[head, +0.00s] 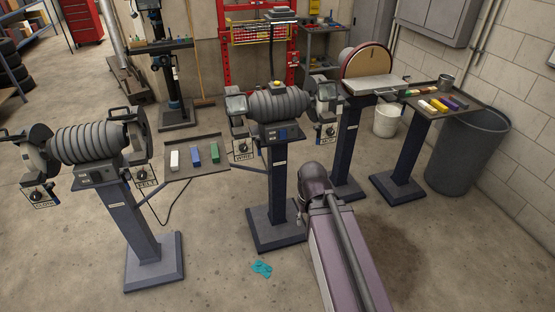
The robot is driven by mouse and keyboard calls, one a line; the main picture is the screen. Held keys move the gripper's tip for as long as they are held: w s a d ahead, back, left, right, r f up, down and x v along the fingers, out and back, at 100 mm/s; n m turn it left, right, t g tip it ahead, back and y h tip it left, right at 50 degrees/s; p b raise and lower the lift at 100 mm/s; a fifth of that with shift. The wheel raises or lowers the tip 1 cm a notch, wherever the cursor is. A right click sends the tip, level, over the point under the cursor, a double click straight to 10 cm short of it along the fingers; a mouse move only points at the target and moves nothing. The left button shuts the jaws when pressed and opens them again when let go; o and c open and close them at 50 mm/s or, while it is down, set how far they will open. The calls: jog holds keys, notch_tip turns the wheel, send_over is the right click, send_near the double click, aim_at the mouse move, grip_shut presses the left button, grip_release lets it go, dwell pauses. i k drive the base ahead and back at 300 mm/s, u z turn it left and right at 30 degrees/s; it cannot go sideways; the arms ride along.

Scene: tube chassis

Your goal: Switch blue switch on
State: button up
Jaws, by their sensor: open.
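A small blue switch (283,134) shows on the front panel of the middle bench grinder (280,103). It is too small to tell its on or off position. The grinder stands on a dark blue pedestal (283,185). My arm (345,250) rises from the bottom edge, right of this pedestal. Its visible upper end is in front of and below the grinder, apart from it in the picture. My gripper cannot be made out; the arm's own links may hide it.
A second grinder (92,144) stands at left. A tray (205,141) with coloured bars lies between the grinders. A disc sander (366,62), a bar tray (425,93) and a grey bin (470,150) stand right. A teal cloth-like item (262,268) lies on open floor.

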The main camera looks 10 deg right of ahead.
aim_at(282, 133)
jog(key=u, duration=0.05)
jog(key=i, duration=0.9)
jog(key=z, duration=0.05)
